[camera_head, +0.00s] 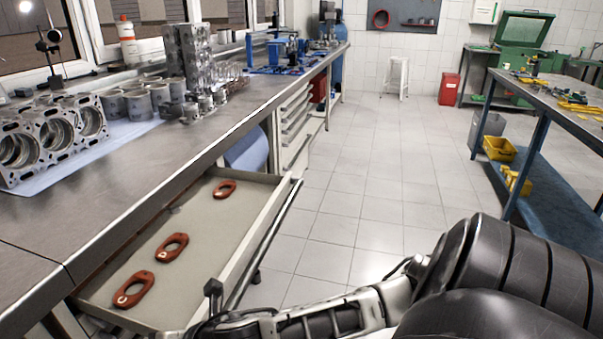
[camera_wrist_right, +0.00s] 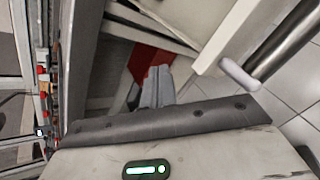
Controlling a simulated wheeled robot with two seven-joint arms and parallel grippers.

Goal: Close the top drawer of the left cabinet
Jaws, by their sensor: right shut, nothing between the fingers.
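The top drawer (camera_head: 185,235) of the left cabinet stands open beneath the workbench. Several orange-red oval parts lie inside, among them one near the front (camera_head: 134,290). A long metal handle bar (camera_head: 265,245) runs along the drawer's outer front. My right gripper (camera_head: 213,288) is at the near end of the drawer front, close to the bar; I cannot tell whether it touches. In the right wrist view its grey fingers (camera_wrist_right: 158,88) are shut and empty, and the handle bar (camera_wrist_right: 290,42) shows at the upper right. My left gripper is not in view.
The workbench (camera_head: 120,185) above carries an engine block (camera_head: 50,140), cylinder parts and tools. Another table (camera_head: 560,115) stands at the right with yellow bins below. The tiled floor between is clear, apart from a white stool (camera_head: 398,75) at the back.

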